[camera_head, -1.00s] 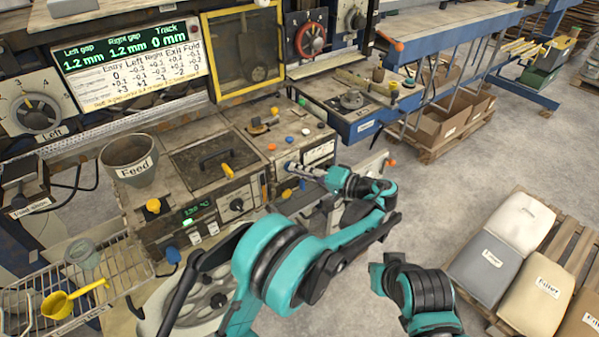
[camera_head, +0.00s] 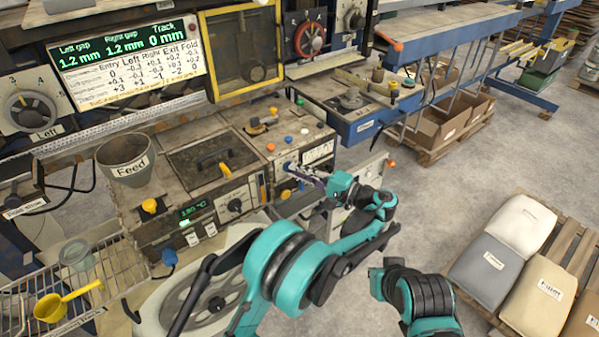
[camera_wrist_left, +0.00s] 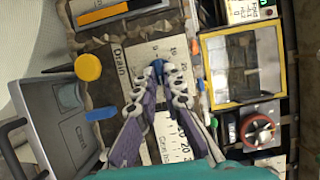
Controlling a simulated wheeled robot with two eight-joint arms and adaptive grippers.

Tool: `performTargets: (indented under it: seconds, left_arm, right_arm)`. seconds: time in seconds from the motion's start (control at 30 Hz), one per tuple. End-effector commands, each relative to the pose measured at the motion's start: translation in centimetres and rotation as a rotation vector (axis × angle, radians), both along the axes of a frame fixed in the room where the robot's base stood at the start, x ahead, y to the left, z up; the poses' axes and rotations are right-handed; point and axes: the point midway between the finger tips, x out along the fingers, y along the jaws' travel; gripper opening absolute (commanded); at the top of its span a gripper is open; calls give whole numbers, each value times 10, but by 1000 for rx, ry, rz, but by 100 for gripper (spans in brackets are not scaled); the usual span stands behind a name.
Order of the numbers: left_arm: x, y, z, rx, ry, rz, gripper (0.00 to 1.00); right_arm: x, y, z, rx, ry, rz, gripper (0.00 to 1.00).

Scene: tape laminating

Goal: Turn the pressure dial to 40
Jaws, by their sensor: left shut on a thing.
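My left gripper (camera_head: 300,171) reaches the front panel of the machine from the right in the head view. In the left wrist view its fingertips (camera_wrist_left: 160,80) are closed on a small blue knob (camera_wrist_left: 157,66), which I take for the pressure dial. A white scale plate (camera_wrist_left: 147,53) with printed numbers lies around and beside the knob. The fingers cover part of the scale, so I cannot read the dial's setting.
In the left wrist view a yellow knob (camera_wrist_left: 88,67) and a blue handle (camera_wrist_left: 100,113) sit left of the fingers, and a red handwheel (camera_wrist_left: 258,130) at right. In the head view, the feed hopper (camera_head: 126,158) stands left and a pallet of sacks (camera_head: 520,219) lies right.

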Motion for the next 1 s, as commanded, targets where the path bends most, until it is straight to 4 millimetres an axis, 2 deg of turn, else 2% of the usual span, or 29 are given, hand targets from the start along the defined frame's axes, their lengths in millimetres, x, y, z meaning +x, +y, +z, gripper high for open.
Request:
performTargets:
  seconds: [0.23,0.27,0.3,0.33,0.83,1.0]
  left_arm:
    - [1,3,2,3,-2,3,0]
    - [2,3,2,3,-2,3,16]
    - [1,3,2,3,-2,3,27]
    - [1,3,2,3,-2,3,30]
    - [1,1,2,1,-1,0,30]
    - [1,1,21,1,-2,0,30]
  right_arm:
    - [0,0,0,0,0,0,0]
    - [0,0,0,0,0,0,0]
    - [0,0,0,0,0,0,0]
    - [0,0,0,0,0,0,0]
    - [0,0,0,0,0,0,0]
    - [0,0,0,0,0,0,0]
